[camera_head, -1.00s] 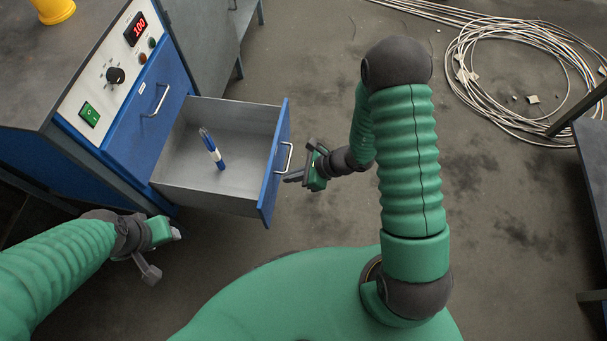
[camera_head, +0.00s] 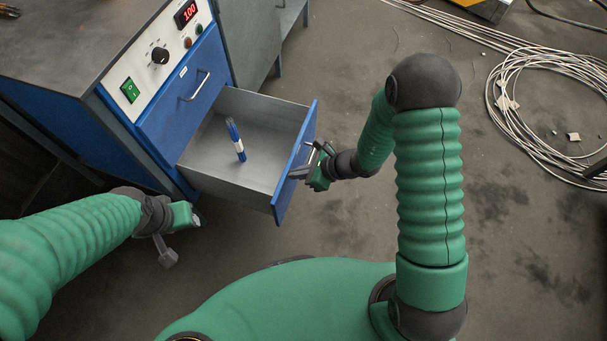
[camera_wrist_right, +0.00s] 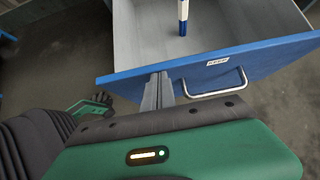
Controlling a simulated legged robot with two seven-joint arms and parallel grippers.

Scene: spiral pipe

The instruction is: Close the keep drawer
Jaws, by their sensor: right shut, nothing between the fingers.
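The keep drawer (camera_head: 297,165) is pulled open from the blue cabinet. Its blue front also shows in the right wrist view, with a "KEEP" label (camera_wrist_right: 217,62) and a metal handle (camera_wrist_right: 217,91).
The cabinet has a closed upper drawer (camera_head: 184,98) and a panel with a red display (camera_head: 187,13), knob and green switch (camera_head: 130,91). A cable coil (camera_head: 515,120) lies on the floor at right. The floor right of the drawer is mostly clear.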

